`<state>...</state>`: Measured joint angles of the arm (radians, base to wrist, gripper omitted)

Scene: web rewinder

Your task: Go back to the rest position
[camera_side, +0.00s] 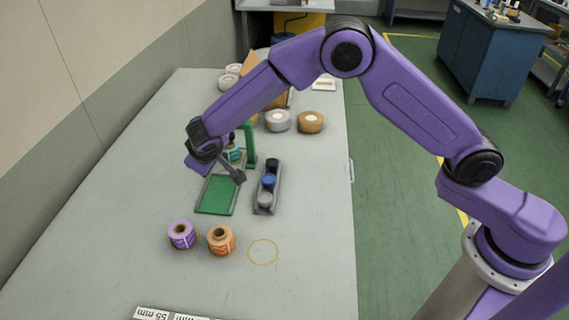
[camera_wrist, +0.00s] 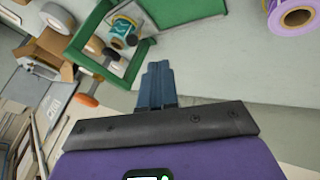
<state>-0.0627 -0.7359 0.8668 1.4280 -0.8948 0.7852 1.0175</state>
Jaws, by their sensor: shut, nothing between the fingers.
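My gripper (camera_side: 239,178) is in the air above the web rewinder in the side view, pointing down and to the right. Its fingers are together and empty; they also show in the wrist view (camera_wrist: 157,67). The rewinder has a green plate (camera_side: 217,195) and a green post (camera_side: 250,144). A roll with a teal label (camera_side: 233,154) sits on it, partly hidden behind my wrist. In the wrist view the teal roll (camera_wrist: 122,32) is inside the green frame (camera_wrist: 82,50), beyond the fingers and apart from them.
A purple roll (camera_side: 182,235) and an orange roll (camera_side: 221,240) stand near an empty yellow circle (camera_side: 262,252). A grey box with knobs (camera_side: 265,200) is right of the plate. Grey (camera_side: 278,121) and brown (camera_side: 310,122) rolls stand farther back. The table's right side is clear.

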